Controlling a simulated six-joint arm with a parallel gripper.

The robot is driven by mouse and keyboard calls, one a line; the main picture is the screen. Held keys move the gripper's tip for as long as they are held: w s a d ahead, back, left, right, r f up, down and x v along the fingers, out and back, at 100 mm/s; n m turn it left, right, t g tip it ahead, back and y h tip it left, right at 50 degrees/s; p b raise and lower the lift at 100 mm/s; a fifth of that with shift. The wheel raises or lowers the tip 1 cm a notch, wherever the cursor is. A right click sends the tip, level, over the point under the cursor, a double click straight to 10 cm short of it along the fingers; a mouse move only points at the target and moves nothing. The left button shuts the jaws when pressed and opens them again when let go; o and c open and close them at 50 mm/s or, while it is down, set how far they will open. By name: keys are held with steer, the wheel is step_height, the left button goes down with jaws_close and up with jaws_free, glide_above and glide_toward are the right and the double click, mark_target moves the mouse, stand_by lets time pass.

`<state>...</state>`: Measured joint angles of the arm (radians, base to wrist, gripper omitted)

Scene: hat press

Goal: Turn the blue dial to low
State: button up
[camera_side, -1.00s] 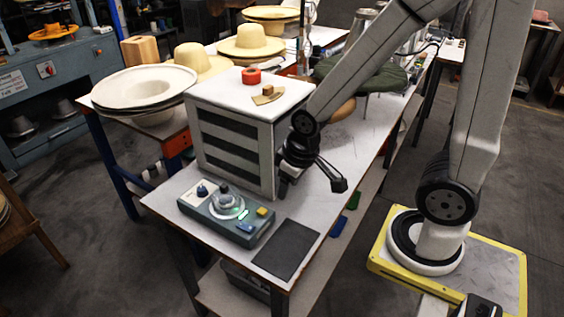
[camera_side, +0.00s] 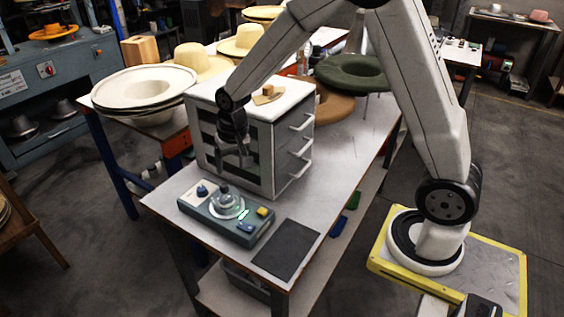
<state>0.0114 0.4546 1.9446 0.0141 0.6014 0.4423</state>
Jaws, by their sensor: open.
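The control box (camera_side: 213,231) is grey-green and lies near the front left corner of the workbench. The small blue dial (camera_side: 202,190) sits on a white plate at its left end; its setting is too small to read. A larger round grey dial (camera_side: 226,205) is in the middle of the box, beside a lit green display. My gripper (camera_side: 232,162) is open and empty, pointing down in front of the drawer cabinet. It is above and behind the control box, to the right of the blue dial and apart from it.
The white drawer cabinet (camera_side: 262,162) stands close behind the control box, with handles on its right side. A dark mat (camera_side: 286,248) lies right of the box. Straw hats (camera_side: 202,62) and a pale wide-brimmed form (camera_side: 140,88) are behind left.

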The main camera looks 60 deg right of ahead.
mark_target(202, 188)
steer(key=w+f+m, duration=0.2)
steer(key=w, duration=0.2)
steer(key=w+f+m, duration=0.2)
steer(key=w, duration=0.3)
steer(key=w+f+m+g, duration=0.1)
steer(key=w+f+m, duration=0.1)
steer(key=w+f, duration=0.1)
steer(key=shift+w+d, duration=0.35)
steer(key=shift+w, duration=0.45)
steer(key=shift+f, duration=0.15)
steer(key=shift+w+a+f, duration=0.1)
steer(key=shift+a+f, duration=0.05)
steer(key=shift+f, duration=3.65)
jaws_close()
